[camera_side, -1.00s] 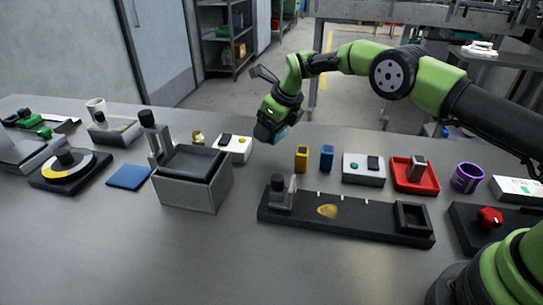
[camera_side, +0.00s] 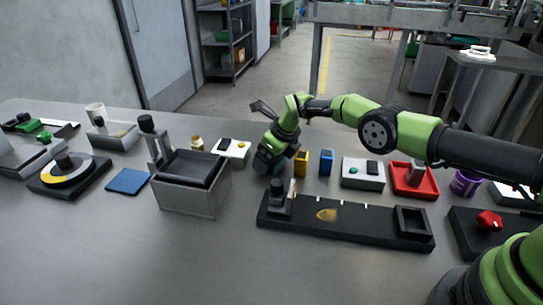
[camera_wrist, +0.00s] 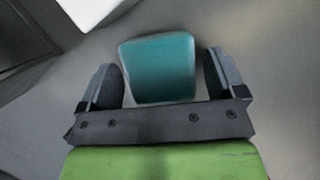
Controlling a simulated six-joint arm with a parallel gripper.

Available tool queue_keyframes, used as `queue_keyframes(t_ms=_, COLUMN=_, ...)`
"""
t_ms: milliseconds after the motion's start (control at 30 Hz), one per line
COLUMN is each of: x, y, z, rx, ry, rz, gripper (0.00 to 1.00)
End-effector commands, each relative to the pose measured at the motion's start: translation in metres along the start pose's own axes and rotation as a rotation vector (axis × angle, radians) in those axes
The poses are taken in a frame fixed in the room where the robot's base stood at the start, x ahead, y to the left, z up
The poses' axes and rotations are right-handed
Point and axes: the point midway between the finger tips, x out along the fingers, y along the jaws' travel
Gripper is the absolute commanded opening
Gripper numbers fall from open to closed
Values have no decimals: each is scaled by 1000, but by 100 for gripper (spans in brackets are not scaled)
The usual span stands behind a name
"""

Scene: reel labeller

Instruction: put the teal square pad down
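The teal square pad (camera_wrist: 158,68) lies between the two fingers of my gripper (camera_wrist: 163,82) in the wrist view, with a narrow strip of grey showing on each side of it. The fingers stand apart and do not appear to touch it, so my gripper is open around the pad. In the side view my gripper (camera_side: 268,167) points down, low at the table, behind the long black fixture. The pad is hidden there, and I cannot tell whether it rests flat on the table.
A yellow block (camera_side: 301,163) and a blue block (camera_side: 326,162) stand just right of my gripper. The long black fixture (camera_side: 360,228) is in front. The front table is clear.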

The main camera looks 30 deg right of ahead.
Motion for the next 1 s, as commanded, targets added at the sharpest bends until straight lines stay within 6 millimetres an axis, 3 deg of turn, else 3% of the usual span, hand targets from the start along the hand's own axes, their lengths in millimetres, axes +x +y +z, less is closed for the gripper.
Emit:
queue_keyframes(t_ms=533, x=-7, y=-1, z=2, rx=-2, ry=1, rz=1, gripper=94)
queue_keyframes(t_ms=833, x=-26, y=0, z=1, rx=0, ry=1, rz=0, gripper=94)
queue_keyframes(t_ms=1000, x=-48, y=0, z=1, rx=1, ry=-1, rz=0, gripper=94)
